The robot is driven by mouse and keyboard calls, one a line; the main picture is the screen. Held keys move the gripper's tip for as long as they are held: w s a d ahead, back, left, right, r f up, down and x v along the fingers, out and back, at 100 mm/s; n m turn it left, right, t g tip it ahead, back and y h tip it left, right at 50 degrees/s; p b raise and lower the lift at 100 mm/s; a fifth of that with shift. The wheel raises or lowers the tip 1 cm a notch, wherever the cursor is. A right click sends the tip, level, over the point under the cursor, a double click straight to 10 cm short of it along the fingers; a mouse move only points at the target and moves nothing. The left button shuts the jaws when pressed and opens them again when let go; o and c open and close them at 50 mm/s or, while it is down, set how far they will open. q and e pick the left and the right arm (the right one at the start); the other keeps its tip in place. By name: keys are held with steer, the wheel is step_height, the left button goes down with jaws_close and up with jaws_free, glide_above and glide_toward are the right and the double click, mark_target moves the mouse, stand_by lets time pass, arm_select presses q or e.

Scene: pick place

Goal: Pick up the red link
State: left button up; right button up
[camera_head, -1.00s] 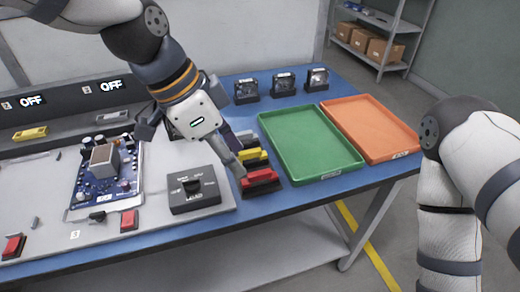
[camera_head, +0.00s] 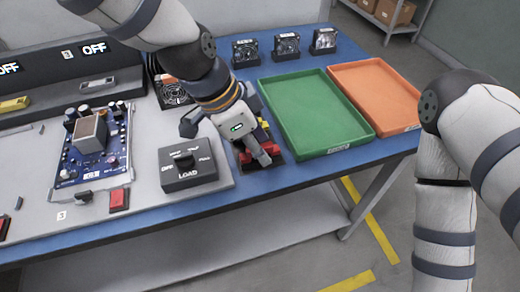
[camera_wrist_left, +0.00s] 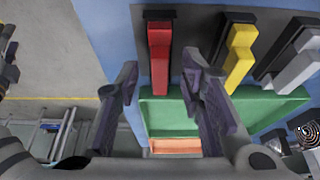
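The red link (camera_wrist_left: 159,55) lies in a dark holder near the table's front edge. In the head view the red link (camera_head: 246,157) is partly covered by my left gripper (camera_head: 260,157), which is low over it. In the left wrist view my left gripper (camera_wrist_left: 160,85) is open, with one finger to each side of the red link's line and nothing held. Contact with the link cannot be told. My right arm shows at the right of the head view, but its gripper is out of view.
A yellow link (camera_wrist_left: 239,55) and a grey link (camera_wrist_left: 298,68) sit in holders beside the red one. A green tray (camera_head: 315,112) and an orange tray (camera_head: 376,97) lie to the right. A black load box (camera_head: 190,170) stands close left of the gripper.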

mark_target(267, 144)
arm_select(q)
steer(key=shift+r, duration=0.1)
jaws_close()
steer(key=shift+r, duration=0.25)
step_height(267, 144, up, 3)
steer(key=shift+w, duration=0.1)
steer(key=s+a+r+p, duration=0.2)
steer(key=s+a+r, duration=0.4)
steer(key=s+r, duration=0.6)
steer(key=shift+s+a+r, duration=0.15)
steer(key=shift+s+r, duration=0.2)
steer(key=shift+r, duration=0.15)
arm_select(e)
steer(key=shift+t, duration=0.7)
steer(key=shift+w+r, duration=1.55)
steer(key=shift+w, duration=0.1)
